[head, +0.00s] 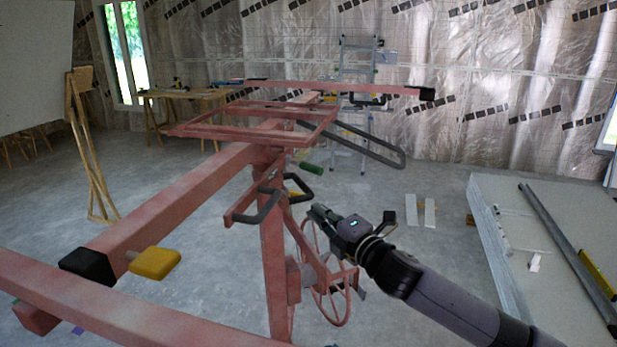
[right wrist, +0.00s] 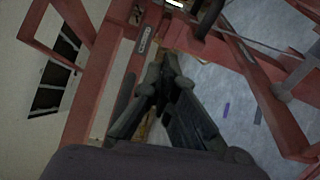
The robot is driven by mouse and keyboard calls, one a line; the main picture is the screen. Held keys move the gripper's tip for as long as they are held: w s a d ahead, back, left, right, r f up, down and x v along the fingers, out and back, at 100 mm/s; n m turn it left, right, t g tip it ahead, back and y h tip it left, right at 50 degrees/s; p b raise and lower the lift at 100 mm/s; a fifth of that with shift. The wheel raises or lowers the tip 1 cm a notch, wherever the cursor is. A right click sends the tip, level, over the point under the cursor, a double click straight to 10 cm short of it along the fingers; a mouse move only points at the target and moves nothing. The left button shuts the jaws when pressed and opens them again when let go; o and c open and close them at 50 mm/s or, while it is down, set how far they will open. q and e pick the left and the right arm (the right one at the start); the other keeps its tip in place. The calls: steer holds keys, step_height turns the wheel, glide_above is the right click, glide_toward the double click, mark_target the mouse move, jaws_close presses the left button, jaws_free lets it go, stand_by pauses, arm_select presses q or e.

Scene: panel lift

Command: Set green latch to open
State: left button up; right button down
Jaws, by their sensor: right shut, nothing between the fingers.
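The pink-red panel lift (head: 200,188) stands in the middle of the head view. A dark green cylindrical grip (head: 311,168), likely the green latch, sticks out to the right near the top of its mast. My right gripper (head: 318,211) is below that grip in the picture, beside the mast, apart from the grip. It looks shut and empty. In the right wrist view its fingers (right wrist: 167,75) meet close to red lift beams (right wrist: 135,75). I cannot make out the green grip in that view. My left gripper is not in view.
Black bent handles (head: 258,207) and a red hand wheel (head: 325,275) are close to my right gripper. A yellow knob (head: 155,263) is on the near beam. A stack of boards (head: 560,225) lies at the right. Open concrete floor lies between lift and stack.

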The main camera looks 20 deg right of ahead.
mark_target(303, 166)
steer(key=w+r+p, duration=0.2)
steer(key=w+p, duration=0.3)
steer(key=w, duration=0.7)
steer(key=shift+d+r+n+p, duration=0.25)
steer(key=shift+d+n+p, duration=0.05)
steer(key=shift+d+n, duration=0.1)
steer(key=shift+w+a, duration=0.1)
steer(key=shift+a, duration=0.05)
steer(key=shift+w, duration=0.1)
